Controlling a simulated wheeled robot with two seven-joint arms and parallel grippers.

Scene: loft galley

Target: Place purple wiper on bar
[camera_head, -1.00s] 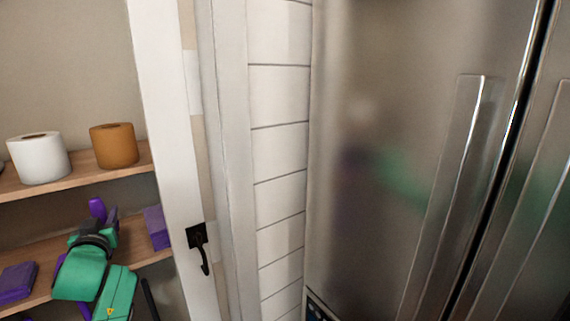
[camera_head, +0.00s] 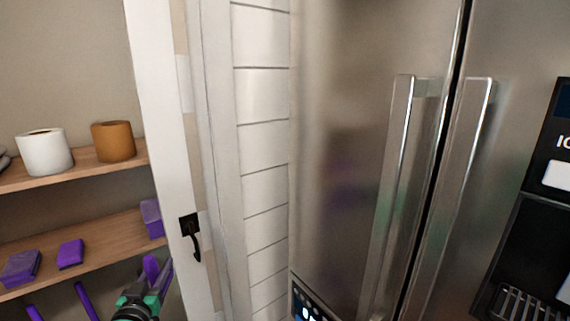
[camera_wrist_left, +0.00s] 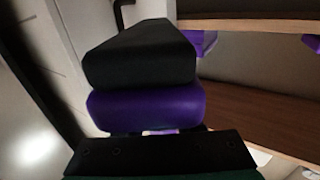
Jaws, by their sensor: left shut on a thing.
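My left gripper (camera_head: 150,288) is low in the head view, in front of the pantry doorway. It is shut on the purple wiper (camera_head: 151,267), whose purple part sticks up from the jaws. In the left wrist view, the purple wiper (camera_wrist_left: 145,108) shows as a purple band directly in front of the gripper, with a black block just beyond it. Most of its shape is hidden by the gripper. I cannot make out the bar in either view. My right gripper is not in view.
Wooden shelves at left hold a white roll (camera_head: 44,152), an orange roll (camera_head: 113,141) and purple sponges (camera_head: 70,254). The white door frame (camera_head: 165,150) with a black handle (camera_head: 191,235) stands close to my left gripper. A steel fridge (camera_head: 340,150) fills the right.

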